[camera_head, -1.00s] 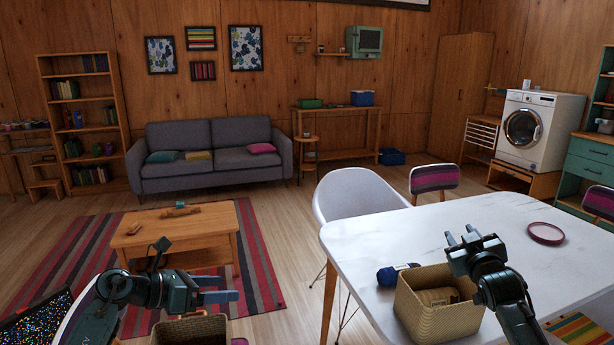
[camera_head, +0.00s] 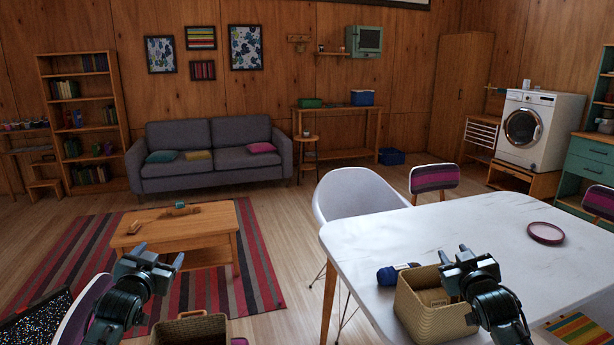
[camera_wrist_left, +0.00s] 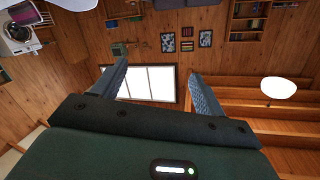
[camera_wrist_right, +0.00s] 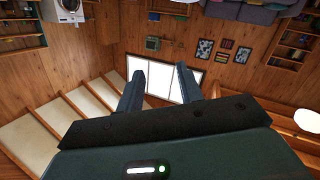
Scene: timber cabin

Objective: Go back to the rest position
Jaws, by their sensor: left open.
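My left gripper (camera_head: 159,253) is raised at the lower left of the head view, in front of the coffee table. Its two fingers stand apart with nothing between them, as the left wrist view (camera_wrist_left: 158,72) also shows. My right gripper (camera_head: 454,251) is raised over the near part of the white table, overlapping the right side of a woven basket in the picture. Its fingers are apart and empty in the right wrist view (camera_wrist_right: 160,75). Both wrist views look toward the walls and the bright window.
The white table (camera_head: 490,225) carries the woven basket (camera_head: 420,318), dark blue yarn (camera_head: 388,275) and a red dish (camera_head: 545,233). Another basket (camera_head: 190,331) is at the bottom left. A white chair (camera_head: 347,195) stands at the table; the coffee table (camera_head: 205,240) is beyond my left gripper.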

